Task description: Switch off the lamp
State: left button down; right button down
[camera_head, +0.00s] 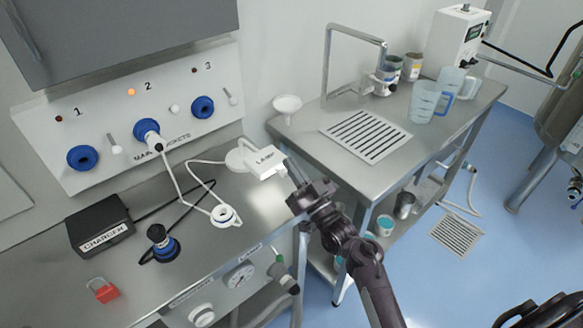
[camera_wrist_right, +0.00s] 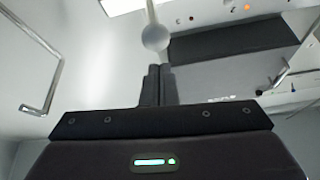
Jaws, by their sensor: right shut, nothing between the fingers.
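My right gripper (camera_head: 289,168) is at the right end of the lamp head, shut and empty. In the wrist view its closed fingers (camera_wrist_right: 156,68) point at a pale ball (camera_wrist_right: 155,38) on a thin stem, just beyond the tips. A small gap or contact there cannot be told. A bright white panel (camera_wrist_right: 121,5) shows above. My left gripper is not in view.
A wall panel with blue sockets (camera_head: 203,107) stands behind the bench. The bench holds a black charger box (camera_head: 100,226), a red padlock (camera_head: 104,291), a corded plug (camera_head: 160,240) and a white ring fitting (camera_head: 224,214). A second bench with a drain grate (camera_head: 366,134) is at right.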

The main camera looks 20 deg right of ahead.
jog(key=shift+a+f, duration=0.1)
jog(key=shift+f, duration=0.7)
jog(key=shift+f, duration=0.1)
